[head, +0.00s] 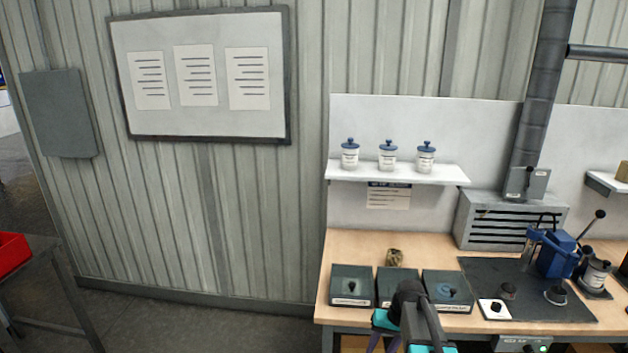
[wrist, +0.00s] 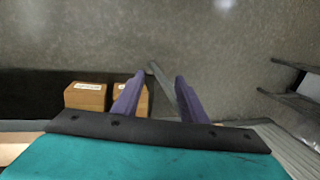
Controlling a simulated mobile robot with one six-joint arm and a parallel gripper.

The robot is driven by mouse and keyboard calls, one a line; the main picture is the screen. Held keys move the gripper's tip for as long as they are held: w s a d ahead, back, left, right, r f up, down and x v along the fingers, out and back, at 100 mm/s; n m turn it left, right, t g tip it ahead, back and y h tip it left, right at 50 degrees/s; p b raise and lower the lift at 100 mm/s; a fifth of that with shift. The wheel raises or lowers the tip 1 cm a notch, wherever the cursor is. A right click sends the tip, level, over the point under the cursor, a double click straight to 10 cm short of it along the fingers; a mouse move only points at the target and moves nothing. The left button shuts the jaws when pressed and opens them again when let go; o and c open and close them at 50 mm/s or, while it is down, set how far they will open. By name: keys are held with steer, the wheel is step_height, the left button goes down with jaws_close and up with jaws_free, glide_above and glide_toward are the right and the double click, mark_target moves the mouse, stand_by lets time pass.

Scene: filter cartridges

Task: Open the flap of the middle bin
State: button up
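Three dark grey-green bins stand in a row on the wooden bench. The middle bin (head: 388,283) is partly hidden behind my arm; its flap looks closed, but its front is not fully visible. The left bin (head: 352,298) has a dark knob and a white label. The right bin (head: 458,279) shows a bluish ring-like mark on top and a white label. My gripper (head: 384,346) is low in the head view, in front of the bench edge and below the bins. In the wrist view my gripper (wrist: 159,76) has its purple fingers apart with nothing between them.
Two cardboard boxes (wrist: 86,97) lie below in the wrist view, beside the left finger. A brown object (head: 394,257) sits behind the middle bin. A dark mat (head: 530,305) with a blue press (head: 556,255) is at right. White jars (head: 388,157) stand on the shelf above.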

steer(key=s+a+f+n+h, duration=0.1)
steer(key=s+a+f, duration=0.1)
steer(key=s, duration=0.4)
steer(key=s+a+f+h, duration=0.1)
steer(key=s+f+h, duration=0.15)
steer(key=s, duration=0.35)
steer(key=s+f+g+b, duration=0.3)
steer(key=s+f+b, duration=0.3)
steer(key=s+f, duration=0.6)
steer(key=s+f+g+b, duration=0.2)
steer(key=s+f+b, duration=0.5)
steer(key=s+f, duration=0.6)
step_height(320, 180, down, 7)
steer(key=shift+s+a+r+g+y, duration=0.1)
steer(key=shift+s+a+g+y, duration=0.15)
steer(key=shift+g+y, duration=0.15)
steer(key=shift+c, duration=1)
